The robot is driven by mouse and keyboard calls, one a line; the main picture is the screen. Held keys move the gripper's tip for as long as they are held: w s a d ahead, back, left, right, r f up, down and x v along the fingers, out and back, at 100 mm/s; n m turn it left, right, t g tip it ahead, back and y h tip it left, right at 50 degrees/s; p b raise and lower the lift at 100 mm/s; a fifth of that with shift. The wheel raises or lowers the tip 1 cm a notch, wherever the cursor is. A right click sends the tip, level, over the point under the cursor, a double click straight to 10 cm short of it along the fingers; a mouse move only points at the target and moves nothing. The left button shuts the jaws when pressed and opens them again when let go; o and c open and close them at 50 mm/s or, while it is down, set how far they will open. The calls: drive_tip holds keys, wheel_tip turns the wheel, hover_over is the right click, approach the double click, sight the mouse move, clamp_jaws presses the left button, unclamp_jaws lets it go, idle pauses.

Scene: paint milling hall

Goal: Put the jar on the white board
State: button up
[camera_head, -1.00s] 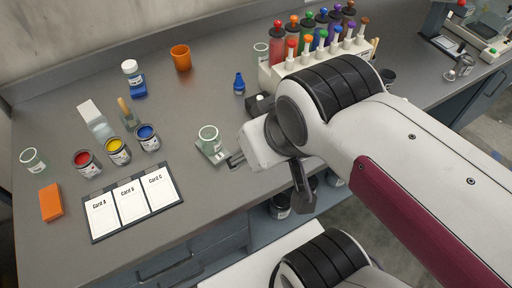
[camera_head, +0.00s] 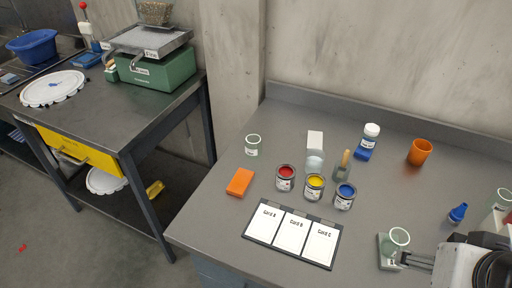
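A clear glass jar (camera_head: 397,238) stands on a small pale block or pad (camera_head: 386,262) at the lower right of the bench. My gripper (camera_head: 405,258) reaches in from the right, its fingertips close to the jar's lower side; I cannot tell whether they touch or enclose it. Another clear jar with a label (camera_head: 253,146) stands at the back left of this bench. A round white scalloped board (camera_head: 53,89) lies on the left table. A dark-edged board with three white cards (camera_head: 292,236) lies at the bench front; which board is meant is unclear.
A green scale (camera_head: 154,66) occupies the left table. A floor gap separates the tables.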

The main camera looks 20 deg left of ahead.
drive_tip(key=w+a+r+n+t+y, duration=0.1)
drive_tip(key=w+a+n+t+y, duration=0.1)
drive_tip(key=w+a, duration=1.1)
drive_tip(key=n+t+y, duration=0.2)
drive_tip(key=y, duration=0.1)
hover_over(253, 145)
drive_tip(key=s+d, duration=0.4)
drive_tip(key=d, duration=0.8)
wheel_tip(253, 145, down, 9)
drive_tip(key=a+f+t, duration=0.2)
drive_tip(key=a+f, duration=0.6)
drive_tip(key=a, duration=0.2)
drive_tip(key=shift+f+n, duration=0.3)
drive_tip(key=shift+f, duration=0.1)
drive_tip(key=shift+w, duration=0.1)
drive_tip(key=shift+x, duration=1.2)
